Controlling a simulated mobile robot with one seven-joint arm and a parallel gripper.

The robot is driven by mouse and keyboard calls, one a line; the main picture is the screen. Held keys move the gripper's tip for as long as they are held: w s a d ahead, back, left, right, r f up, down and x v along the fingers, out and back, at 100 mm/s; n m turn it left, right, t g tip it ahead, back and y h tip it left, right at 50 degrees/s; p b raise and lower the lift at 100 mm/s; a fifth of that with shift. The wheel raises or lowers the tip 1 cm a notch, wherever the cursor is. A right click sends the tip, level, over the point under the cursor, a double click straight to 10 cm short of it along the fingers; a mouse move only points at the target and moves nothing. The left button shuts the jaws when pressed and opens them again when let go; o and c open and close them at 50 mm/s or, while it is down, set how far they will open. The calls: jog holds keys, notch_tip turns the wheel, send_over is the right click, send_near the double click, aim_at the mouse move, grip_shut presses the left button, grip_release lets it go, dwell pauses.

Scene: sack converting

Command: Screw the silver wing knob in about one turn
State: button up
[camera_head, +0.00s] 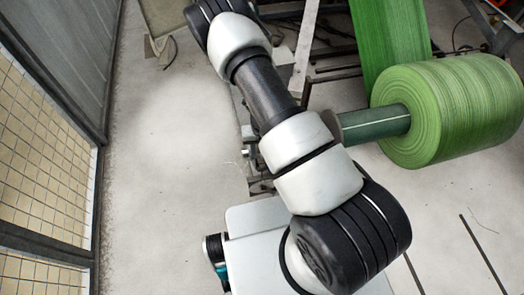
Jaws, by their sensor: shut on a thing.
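I cannot make out the silver wing knob. A small metallic part (249,154) shows just left of my arm, on the edge of the machine frame, but it is too small to tell what it is. My white and black arm crosses the middle of the view from lower right to upper left and covers part of the frame behind it. My gripper cannot be seen, so what it holds is hidden.
A large green roll (448,112) on a dark green core (375,124) lies to the right, with a green web (392,35) rising above it. A mesh fence (45,150) stands at the left. The pale floor (165,150) between fence and machine is clear.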

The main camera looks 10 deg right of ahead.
dwell(0.3)
jog(key=o, duration=1.1)
jog(key=shift+c, duration=0.2)
notch_tip(320, 180, up, 18)
jog(key=p, duration=0.3)
jog(key=shift+f, duration=0.25)
